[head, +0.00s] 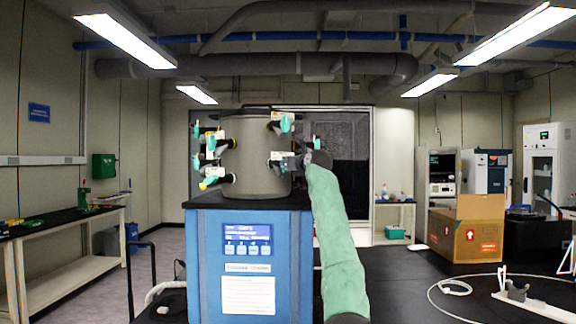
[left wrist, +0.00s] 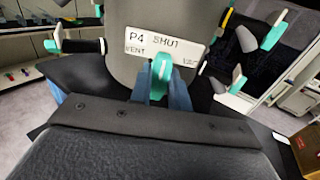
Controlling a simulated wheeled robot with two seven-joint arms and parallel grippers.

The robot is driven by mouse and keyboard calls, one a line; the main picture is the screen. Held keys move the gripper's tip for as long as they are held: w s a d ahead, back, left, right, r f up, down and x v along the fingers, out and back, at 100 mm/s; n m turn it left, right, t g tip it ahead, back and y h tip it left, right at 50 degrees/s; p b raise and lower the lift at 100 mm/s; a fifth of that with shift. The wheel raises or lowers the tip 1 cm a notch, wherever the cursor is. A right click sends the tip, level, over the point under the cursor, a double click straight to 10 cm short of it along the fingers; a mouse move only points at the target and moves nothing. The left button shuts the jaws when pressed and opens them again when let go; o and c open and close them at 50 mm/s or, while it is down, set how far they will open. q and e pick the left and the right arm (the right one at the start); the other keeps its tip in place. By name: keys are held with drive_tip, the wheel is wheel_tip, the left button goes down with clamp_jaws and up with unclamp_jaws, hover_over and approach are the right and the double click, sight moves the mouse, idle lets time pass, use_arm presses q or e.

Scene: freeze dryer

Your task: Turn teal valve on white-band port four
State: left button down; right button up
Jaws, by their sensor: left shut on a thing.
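The grey cylindrical manifold (head: 255,178) carries several valved ports with teal handles. In the left wrist view, a white label (left wrist: 150,47) reads P4 SHUT, with VENT at its lower left and a partly blurred word at its lower right. The teal valve handle (left wrist: 160,76) stands roughly upright below the label's middle. My left gripper (left wrist: 163,90) is shut on this handle, with one finger on each side. In the head view, my left gripper (head: 307,160) is small and dark beside the lower front port's label (head: 281,157). My right gripper is out of view.
Neighbouring teal valves lie close by, at the left (left wrist: 56,38) and right (left wrist: 274,36) of the left wrist view. The manifold stands on a blue freeze dryer (head: 205,255). A cardboard box (head: 466,232) and a cable lie on the dark table at the right.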

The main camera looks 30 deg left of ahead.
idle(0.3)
use_arm(q)
drive_tip(key=c, duration=1.3)
unclamp_jaws()
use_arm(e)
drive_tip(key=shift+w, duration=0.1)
use_arm(q)
drive_tip(key=b+v, duration=0.2)
drive_tip(key=v, duration=0.5)
drive_tip(key=shift+s+d, duration=0.1)
drive_tip(key=shift+d, duration=0.3)
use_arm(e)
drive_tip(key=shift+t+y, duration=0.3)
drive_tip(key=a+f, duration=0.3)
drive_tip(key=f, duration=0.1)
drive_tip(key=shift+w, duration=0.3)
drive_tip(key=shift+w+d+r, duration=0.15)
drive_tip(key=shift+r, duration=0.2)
use_arm(q)
drive_tip(key=shift+r, duration=0.15)
